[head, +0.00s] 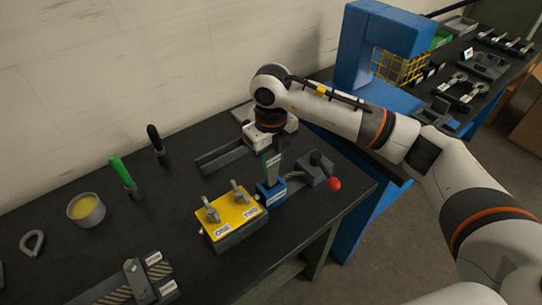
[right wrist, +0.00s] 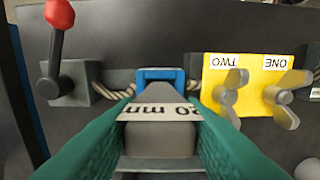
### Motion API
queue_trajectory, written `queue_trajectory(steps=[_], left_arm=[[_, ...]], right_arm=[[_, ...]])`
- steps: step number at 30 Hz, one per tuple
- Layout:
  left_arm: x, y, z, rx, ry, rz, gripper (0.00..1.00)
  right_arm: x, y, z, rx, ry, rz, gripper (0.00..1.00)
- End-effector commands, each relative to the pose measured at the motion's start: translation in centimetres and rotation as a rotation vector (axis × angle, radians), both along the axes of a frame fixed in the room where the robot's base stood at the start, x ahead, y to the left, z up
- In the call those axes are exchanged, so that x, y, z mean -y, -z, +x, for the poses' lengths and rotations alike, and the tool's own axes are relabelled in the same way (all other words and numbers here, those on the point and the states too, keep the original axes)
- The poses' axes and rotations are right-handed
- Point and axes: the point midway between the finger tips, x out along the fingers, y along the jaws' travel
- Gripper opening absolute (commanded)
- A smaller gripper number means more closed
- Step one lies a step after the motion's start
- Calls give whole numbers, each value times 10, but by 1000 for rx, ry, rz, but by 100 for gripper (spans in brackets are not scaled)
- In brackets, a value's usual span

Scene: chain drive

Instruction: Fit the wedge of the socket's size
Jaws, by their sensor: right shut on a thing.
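My right gripper (head: 271,157) is shut on a grey wedge (head: 271,174), above the blue socket (head: 271,193) on the black bench. In the right wrist view, the green fingers (right wrist: 160,108) grip the wedge (right wrist: 160,138) from both sides. Its white label reads "20 mm", upside down. The blue socket (right wrist: 160,74) shows just beyond the wedge. The wedge points down and its lower end meets the socket's top in the head view; I cannot tell how deep it sits. My left gripper is not in view.
A yellow-topped block (head: 236,217) with two wing nuts, marked ONE and TWO, stands beside the socket. A red-knobbed lever (head: 334,184) is on its other side.

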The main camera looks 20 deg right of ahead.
Motion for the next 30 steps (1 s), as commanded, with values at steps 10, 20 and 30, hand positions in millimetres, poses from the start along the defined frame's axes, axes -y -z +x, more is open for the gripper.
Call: queue_trajectory(steps=[10, 20, 30], left_arm=[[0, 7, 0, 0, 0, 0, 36], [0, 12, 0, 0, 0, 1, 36], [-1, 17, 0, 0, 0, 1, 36]], right_arm=[[0, 6, 0, 3, 0, 1, 0], [0, 13, 1, 3, 0, 1, 0], [0, 19, 1, 2, 0, 1, 0]])
